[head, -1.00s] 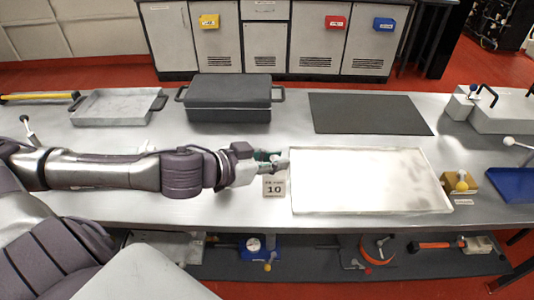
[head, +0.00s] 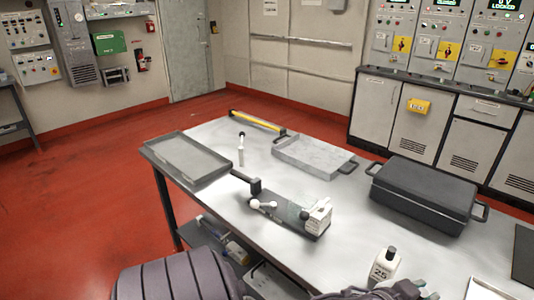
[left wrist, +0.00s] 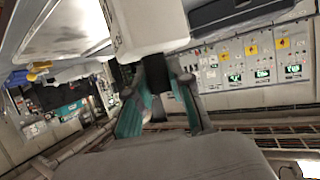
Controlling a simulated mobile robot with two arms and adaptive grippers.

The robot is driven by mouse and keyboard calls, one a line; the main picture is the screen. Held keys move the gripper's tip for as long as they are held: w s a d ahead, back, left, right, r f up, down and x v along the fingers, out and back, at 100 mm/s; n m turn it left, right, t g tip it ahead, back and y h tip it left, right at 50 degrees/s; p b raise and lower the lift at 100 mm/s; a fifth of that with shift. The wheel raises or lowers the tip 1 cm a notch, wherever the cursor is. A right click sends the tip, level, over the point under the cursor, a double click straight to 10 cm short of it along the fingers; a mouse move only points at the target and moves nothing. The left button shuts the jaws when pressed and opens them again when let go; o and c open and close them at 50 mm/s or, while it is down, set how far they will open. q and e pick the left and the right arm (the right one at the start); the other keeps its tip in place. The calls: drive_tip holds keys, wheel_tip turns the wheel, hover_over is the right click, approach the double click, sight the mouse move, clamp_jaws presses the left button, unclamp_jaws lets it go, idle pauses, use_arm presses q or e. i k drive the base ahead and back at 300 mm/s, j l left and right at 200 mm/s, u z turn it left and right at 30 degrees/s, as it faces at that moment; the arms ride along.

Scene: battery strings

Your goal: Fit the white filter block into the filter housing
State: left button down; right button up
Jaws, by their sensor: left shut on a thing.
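In the left wrist view my left gripper (left wrist: 158,72) is shut on a white block (left wrist: 148,24), seen close up and cut off by the top edge. A dark stub shows between the fingers below it. My right gripper is in neither view.
A white block marked 25 (head: 383,270) with a black knob stands near the front. A grey tray (head: 187,156) is at the left corner, a pale tray (head: 310,158) behind. A black lidded box (head: 424,190) is at the right. Bare tabletop lies between fixture and box.

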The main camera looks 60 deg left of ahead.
sight(298, 205)
drive_tip(key=k+j+u, duration=0.1)
drive_tip(key=u, duration=1.6)
drive_tip(key=k+j, duration=0.05)
drive_tip(key=j, duration=0.05)
